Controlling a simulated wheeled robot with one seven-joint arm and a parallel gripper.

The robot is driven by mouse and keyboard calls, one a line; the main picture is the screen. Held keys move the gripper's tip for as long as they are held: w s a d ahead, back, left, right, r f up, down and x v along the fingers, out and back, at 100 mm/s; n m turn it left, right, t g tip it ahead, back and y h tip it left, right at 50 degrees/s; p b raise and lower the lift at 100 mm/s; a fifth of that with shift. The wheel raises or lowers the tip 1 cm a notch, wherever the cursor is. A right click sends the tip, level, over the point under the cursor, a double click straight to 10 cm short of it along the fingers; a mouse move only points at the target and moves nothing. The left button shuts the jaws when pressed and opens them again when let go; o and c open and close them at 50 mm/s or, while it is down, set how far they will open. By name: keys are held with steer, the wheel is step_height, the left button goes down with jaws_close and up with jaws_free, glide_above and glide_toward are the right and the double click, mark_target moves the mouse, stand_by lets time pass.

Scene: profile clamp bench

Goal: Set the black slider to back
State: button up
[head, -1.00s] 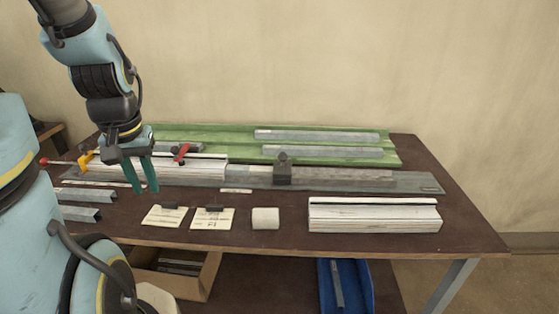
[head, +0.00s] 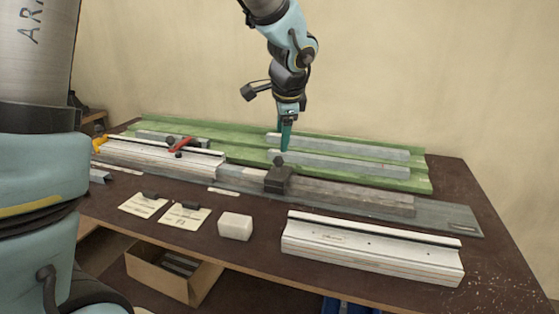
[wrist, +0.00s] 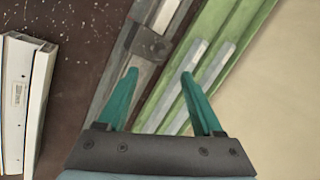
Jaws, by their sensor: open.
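The black slider (head: 278,180), a dark block with a small knob on top, sits on the long grey rail (head: 345,197) near the middle of the bench. In the wrist view the slider (wrist: 149,43) lies just beyond my fingertips. My gripper (head: 285,148) is pointing down above the slider and a little behind it in the head view, apart from it. In the wrist view my gripper (wrist: 158,74) has its two teal fingers spread with nothing between them.
A white clamped profile with a red-handled clamp (head: 180,147) is left of the slider. Green channels (head: 420,183) holding grey bars run behind. A white profile (head: 370,252), a pale block (head: 235,226) and note cards (head: 184,216) lie in front.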

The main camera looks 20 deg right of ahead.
mark_target(279, 158)
steer(key=x, duration=1)
steer(key=shift+p, duration=0.35)
steer(key=shift+c, duration=0.2)
jaws_close()
stand_by(0.7)
